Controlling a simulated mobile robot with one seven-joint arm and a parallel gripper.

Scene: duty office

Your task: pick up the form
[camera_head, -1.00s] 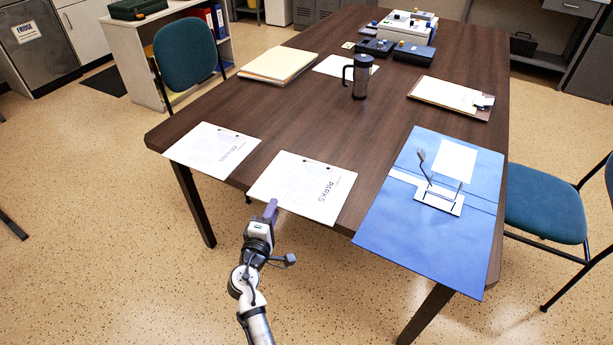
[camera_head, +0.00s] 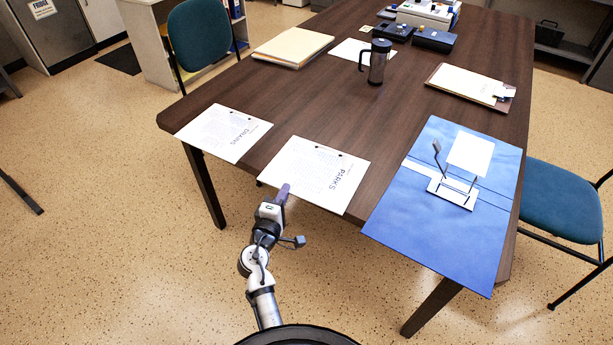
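Two printed white sheets lie at the table's near edge, overhanging it slightly. The right sheet (camera_head: 313,172) is headed "PARKS". The left sheet (camera_head: 224,133) has a heading too small to read surely. Which one is the form I cannot tell. My gripper (camera_head: 283,192) is at the near edge of the "PARKS" sheet, towards its left corner, with its purple fingertips overlapping that edge in the picture. The fingers show nearly edge-on, so their gap and any contact with the paper are hidden.
Chairs stand at the left (camera_head: 200,38) and right (camera_head: 560,205).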

